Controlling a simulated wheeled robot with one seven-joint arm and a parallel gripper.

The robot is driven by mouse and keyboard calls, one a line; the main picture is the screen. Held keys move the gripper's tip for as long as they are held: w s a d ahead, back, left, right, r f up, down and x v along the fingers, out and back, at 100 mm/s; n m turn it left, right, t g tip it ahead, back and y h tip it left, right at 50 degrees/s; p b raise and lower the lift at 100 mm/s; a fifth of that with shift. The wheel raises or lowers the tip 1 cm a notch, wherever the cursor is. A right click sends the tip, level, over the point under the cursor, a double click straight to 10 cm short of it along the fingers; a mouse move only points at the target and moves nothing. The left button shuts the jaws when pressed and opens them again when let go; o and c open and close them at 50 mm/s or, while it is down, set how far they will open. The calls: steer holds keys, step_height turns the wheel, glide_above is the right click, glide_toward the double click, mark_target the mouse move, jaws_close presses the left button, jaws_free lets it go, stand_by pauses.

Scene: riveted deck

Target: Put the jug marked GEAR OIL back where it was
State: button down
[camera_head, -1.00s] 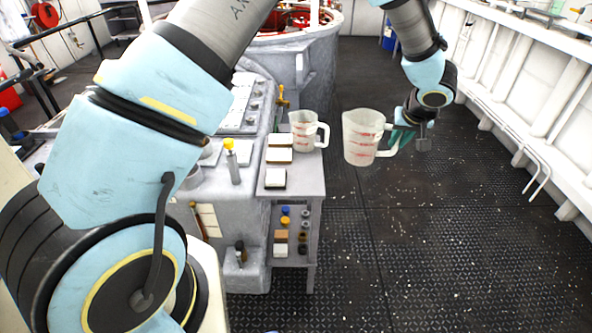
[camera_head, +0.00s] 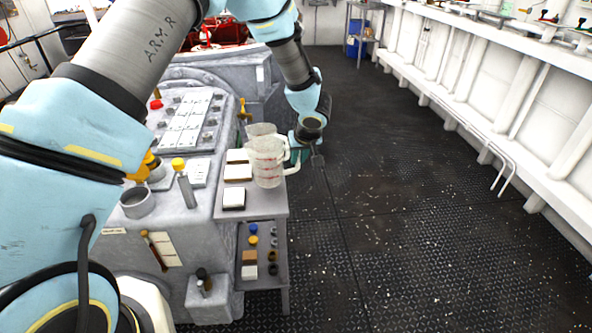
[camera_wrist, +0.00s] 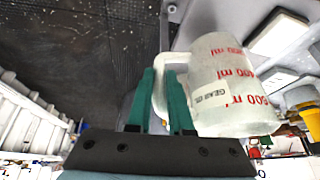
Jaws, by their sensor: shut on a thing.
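The translucent jug with red markings (camera_head: 267,170) is in my gripper (camera_head: 301,156). In the wrist view, this jug (camera_wrist: 228,85) shows red millilitre marks and dark lettering that reads GEAR, with the end hard to read. My gripper (camera_wrist: 162,105) has its green fingers shut on the jug's handle. A second, similar jug (camera_head: 262,130) shows behind the held one in the head view and is mostly hidden by it. The held jug appears over the grey side shelf (camera_head: 272,208); I cannot tell whether its base touches.
Small blocks with pale tops (camera_head: 233,198) line the shelf's left side. The grey machine (camera_head: 180,225) adjoins the shelf on the left. A lower shelf holds several coloured caps and blocks. The dark deck (camera_head: 400,220) to the right is clear up to the white wall.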

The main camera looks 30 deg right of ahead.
steer(key=shift+f, duration=1.95)
steer(key=c, duration=0.8)
jaws_free()
steer(key=shift+f, duration=0.1)
steer(key=v, duration=1.2)
steer(key=shift+s, duration=0.15)
steer(key=shift+r, duration=0.2)
